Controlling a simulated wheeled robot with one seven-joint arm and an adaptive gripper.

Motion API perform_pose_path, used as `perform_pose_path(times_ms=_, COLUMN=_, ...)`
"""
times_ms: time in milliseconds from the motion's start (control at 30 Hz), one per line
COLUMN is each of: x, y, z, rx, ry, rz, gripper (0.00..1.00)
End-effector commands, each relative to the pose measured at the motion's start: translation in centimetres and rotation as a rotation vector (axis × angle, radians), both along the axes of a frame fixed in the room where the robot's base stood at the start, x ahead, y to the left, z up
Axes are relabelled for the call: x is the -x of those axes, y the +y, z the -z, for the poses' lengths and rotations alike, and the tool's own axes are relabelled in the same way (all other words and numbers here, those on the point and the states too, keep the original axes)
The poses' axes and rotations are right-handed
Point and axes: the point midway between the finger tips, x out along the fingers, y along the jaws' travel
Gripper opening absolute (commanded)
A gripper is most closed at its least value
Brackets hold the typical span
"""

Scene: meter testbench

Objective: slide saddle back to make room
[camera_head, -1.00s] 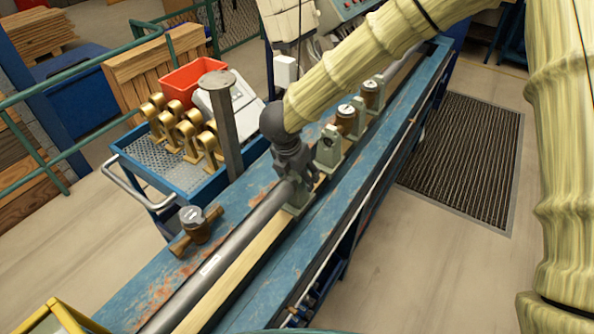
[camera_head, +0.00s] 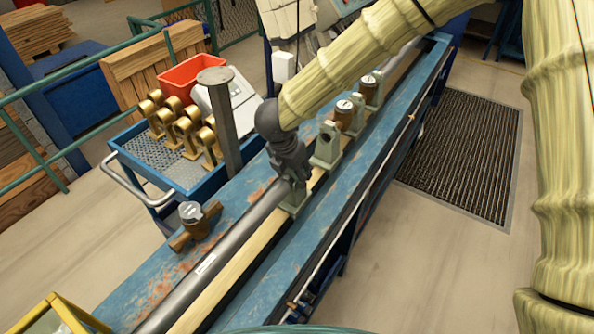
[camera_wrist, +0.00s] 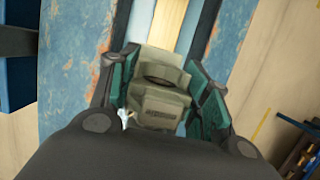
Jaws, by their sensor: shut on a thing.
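The saddle, a grey-green block (camera_head: 292,203), stands on the bench rail by the pale wooden strip. My gripper (camera_head: 298,182) points down at it and is shut on it. In the wrist view the saddle (camera_wrist: 158,88) sits between the two dark green finger pads (camera_wrist: 160,92), with a round dark hollow in its top. Its lower part is partly hidden by my gripper. Another grey-green saddle (camera_head: 326,150) stands just beyond on the same rail, close to a brass meter (camera_head: 344,115). A further saddle (camera_head: 373,92) is farther up the rail.
A loose brass meter (camera_head: 193,222) lies on the blue bench (camera_head: 265,292), left of the grey pipe (camera_head: 235,232). A grey post (camera_head: 226,130) rises left of my gripper. A blue trolley (camera_head: 190,192) holds several brass fittings and a red bin (camera_head: 190,75). The near rail looks clear.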

Motion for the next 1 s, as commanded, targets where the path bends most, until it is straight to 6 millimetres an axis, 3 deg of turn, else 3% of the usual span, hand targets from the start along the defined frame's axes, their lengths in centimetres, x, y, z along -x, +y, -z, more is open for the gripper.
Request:
perform_pose_path(times_ms=267, x=0.2, y=0.3, z=0.0, rx=-0.002, ry=0.001, rz=-0.001, gripper=0.00)
perform_pose_path(times_ms=300, x=0.2, y=0.2, z=0.0, rx=-0.002, ry=0.001, rz=-0.001, gripper=0.51)
perform_pose_path(times_ms=433, x=0.2, y=0.2, z=0.0, rx=-0.001, ry=0.000, rz=0.000, gripper=0.73)
perform_pose_path(times_ms=800, x=0.2, y=0.2, z=-0.2, rx=-0.001, ry=0.000, rz=0.000, gripper=0.73)
perform_pose_path(times_ms=1000, x=0.6, y=0.5, z=-2.2, rx=-0.001, ry=-0.001, rz=0.002, gripper=0.73)
